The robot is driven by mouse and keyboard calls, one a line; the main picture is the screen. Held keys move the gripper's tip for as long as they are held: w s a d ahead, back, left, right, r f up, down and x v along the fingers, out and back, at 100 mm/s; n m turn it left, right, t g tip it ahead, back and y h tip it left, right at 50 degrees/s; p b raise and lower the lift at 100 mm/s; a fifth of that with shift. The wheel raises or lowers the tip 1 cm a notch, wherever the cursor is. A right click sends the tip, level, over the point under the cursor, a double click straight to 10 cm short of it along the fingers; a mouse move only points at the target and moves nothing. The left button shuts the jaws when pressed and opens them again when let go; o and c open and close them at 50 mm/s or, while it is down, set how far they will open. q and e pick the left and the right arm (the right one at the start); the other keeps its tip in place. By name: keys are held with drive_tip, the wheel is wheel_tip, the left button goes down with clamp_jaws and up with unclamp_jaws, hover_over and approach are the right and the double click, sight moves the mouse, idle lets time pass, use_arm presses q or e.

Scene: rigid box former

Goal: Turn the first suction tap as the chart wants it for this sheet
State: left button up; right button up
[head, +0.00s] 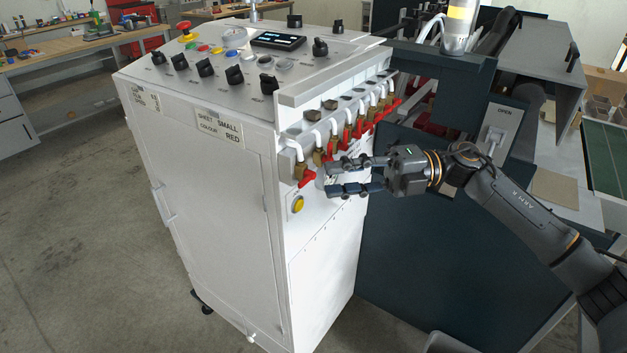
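A row of brass suction taps with red handles runs along the right-hand side of the white cabinet. The nearest tap (304,175), at the near end of the row, has its red handle slanting out sideways; the handles farther along look closer to upright. My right gripper (329,181) comes in from the right, just right of the nearest tap. Its two fingers are apart with nothing clearly between them; I cannot tell whether a fingertip touches the handle. A label (219,128) on the cabinet reads SHEET SMALL, COLOUR RED. My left gripper is out of view.
A yellow button (297,204) sits on the cabinet side below the nearest tap. The cabinet top carries black knobs (206,68), a red mushroom button (184,28) and a dark display (279,40). A dark machine panel (420,260) stands behind my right arm. The left floor is clear.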

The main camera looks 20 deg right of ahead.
drive_tip(key=d, duration=0.5)
drive_tip(key=shift+s+d, duration=0.2)
drive_tip(key=shift+s, duration=0.15)
